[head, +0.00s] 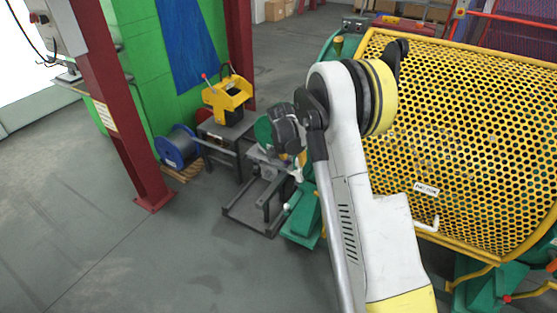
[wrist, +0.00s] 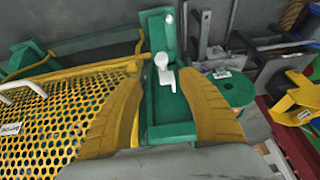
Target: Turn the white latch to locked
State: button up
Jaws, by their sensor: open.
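The white latch (wrist: 166,74) shows in the wrist view, a small lever with a rounded knob on a green upright plate (wrist: 161,112). My gripper (wrist: 164,82) is open, with one yellow ribbed finger on each side of the latch in the picture. Whether either finger touches the latch cannot be told; a gap shows on both sides. In the head view, my dark wrist (head: 286,130) is over the green machine end, and my arm hides much of that area, so I cannot make out the latch clearly there.
A yellow perforated guard (head: 465,130) with a white handle (head: 424,225) stands to the right in the head view. A red column (head: 128,125), a blue spool (head: 178,148) and a yellow device (head: 228,98) stand to the left. Open floor (head: 90,230) lies at the front left.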

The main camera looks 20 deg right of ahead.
aim_at(296, 172)
jog(key=b+x, duration=0.4)
jog(key=x, duration=0.8)
jog(key=shift+w, duration=0.15)
jog(key=shift+r, duration=0.1)
grip_shut()
